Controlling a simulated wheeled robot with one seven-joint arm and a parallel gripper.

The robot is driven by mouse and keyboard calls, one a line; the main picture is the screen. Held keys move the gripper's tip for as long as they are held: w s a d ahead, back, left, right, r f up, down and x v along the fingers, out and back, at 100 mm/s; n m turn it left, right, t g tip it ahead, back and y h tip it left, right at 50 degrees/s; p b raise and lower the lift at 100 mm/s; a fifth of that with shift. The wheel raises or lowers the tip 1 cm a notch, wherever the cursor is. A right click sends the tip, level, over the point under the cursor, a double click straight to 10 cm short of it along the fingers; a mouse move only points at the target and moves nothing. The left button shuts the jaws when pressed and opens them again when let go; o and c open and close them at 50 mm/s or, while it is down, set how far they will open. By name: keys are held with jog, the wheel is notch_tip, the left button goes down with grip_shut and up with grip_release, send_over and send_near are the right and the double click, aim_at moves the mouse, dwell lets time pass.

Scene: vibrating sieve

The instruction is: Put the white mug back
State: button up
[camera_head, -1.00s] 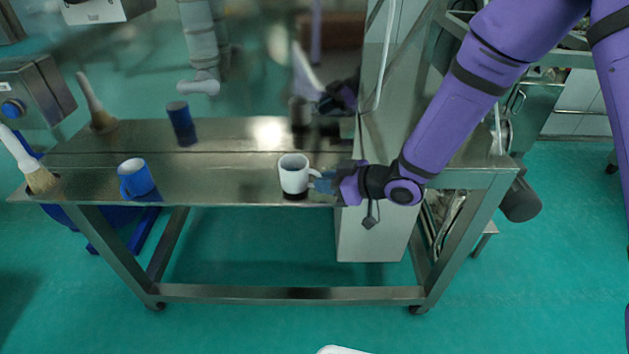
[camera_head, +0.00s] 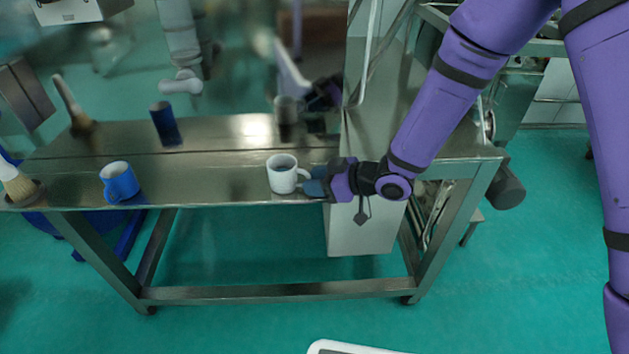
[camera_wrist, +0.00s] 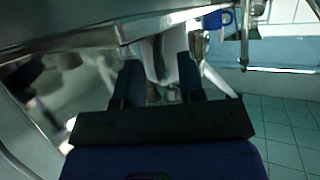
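The white mug (camera_head: 282,175) is upright at the front edge of the steel table (camera_head: 225,190), handle to the right. My gripper (camera_head: 314,187) is at the handle, coming in from the right. In the wrist view, my gripper's two dark fingers (camera_wrist: 160,82) stand apart with a clear gap. A white shape, likely the white mug (camera_wrist: 148,58), shows between and beyond them. I see no finger closed on the handle, though contact there is too small to tell. The mug's base appears to be at the tabletop.
Brushes (camera_head: 18,186) are at the far left. A dark blue cylinder shape (camera_head: 164,124) shows behind. A steel cabinet (camera_head: 372,125) stands close behind my gripper.

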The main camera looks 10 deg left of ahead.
jog(key=v, duration=1.1)
jog(key=shift+d, duration=0.3)
jog(key=shift+r, duration=0.2)
jog(key=w+d+r+m+t+h, duration=0.45)
jog(key=w+d+r+h, duration=0.2)
jog(key=d+r, duration=0.35)
jog(key=s+d+r+m+t+h, duration=0.1)
jog(key=s+d+r+m+h, duration=0.1)
jog(key=d+r+h, duration=0.3)
jog(key=s+d+r+m+t, duration=0.1)
jog(key=s+d+r+m, duration=0.1)
jog(key=d, duration=0.5)
jog(key=s+d+r+m+g+h, duration=0.1)
jog(key=s+d+r+m+g, duration=0.1)
jog(key=s, duration=0.9)
jog(key=s+d+r+m+g+h, duration=0.1)
jog(key=s+d+r+m, duration=0.4)
jog(key=s, duration=0.6)
jog(key=shift+d+r+g, duration=0.2)
jog(key=shift+r+g, duration=0.3)
jog(key=shift+g, duration=0.05)
